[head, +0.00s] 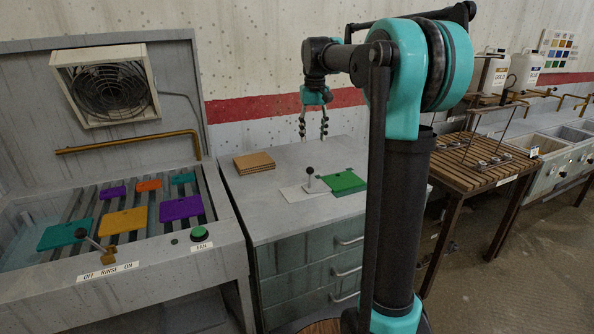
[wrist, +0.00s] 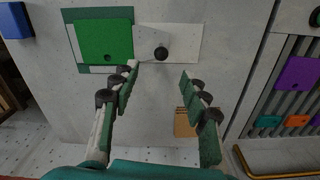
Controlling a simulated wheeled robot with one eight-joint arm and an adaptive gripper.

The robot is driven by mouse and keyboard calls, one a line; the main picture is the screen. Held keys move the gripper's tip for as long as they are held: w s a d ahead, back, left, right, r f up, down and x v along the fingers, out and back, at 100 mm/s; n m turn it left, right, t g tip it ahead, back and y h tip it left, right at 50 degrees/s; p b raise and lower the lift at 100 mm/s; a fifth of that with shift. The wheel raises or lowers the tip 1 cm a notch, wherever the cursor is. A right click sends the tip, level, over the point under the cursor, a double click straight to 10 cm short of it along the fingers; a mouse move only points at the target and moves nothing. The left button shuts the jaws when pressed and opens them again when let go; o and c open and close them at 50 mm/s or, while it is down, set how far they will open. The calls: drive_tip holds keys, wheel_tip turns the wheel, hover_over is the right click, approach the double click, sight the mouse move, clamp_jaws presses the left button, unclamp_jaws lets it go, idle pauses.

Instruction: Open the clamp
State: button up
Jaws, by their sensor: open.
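What looks like the clamp is a black-knobbed lever (head: 310,181) standing up from a white plate (head: 292,194) on the grey cabinet top, beside a green plate (head: 345,182). In the wrist view, the black knob (wrist: 161,53) is seen nearly from above, with the white plate (wrist: 188,43) around it and the green plate (wrist: 104,40) to its left. My gripper (head: 313,137) is open and empty above the cabinet top, higher than the knob. In the wrist view, the knob lies just beyond the gap between my fingertips (wrist: 159,71), apart from them.
A stack of brown boards (head: 254,162) lies at the back left of the cabinet top. Left is a rinse tank with coloured plates on rails, a lever (head: 95,243) and a green button (head: 198,233). A slatted wooden table (head: 458,166) stands right. The cabinet's front left is clear.

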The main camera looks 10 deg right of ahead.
sight(310, 176)
drive_tip(key=f, duration=1.1)
drive_tip(key=w+f, duration=0.1)
drive_tip(key=f, duration=0.4)
drive_tip(key=shift+a+f, duration=0.3)
drive_tip(key=shift+f, duration=0.05)
drive_tip(key=shift+c, duration=0.4)
clamp_jaws()
drive_tip(key=shift+a, duration=0.1)
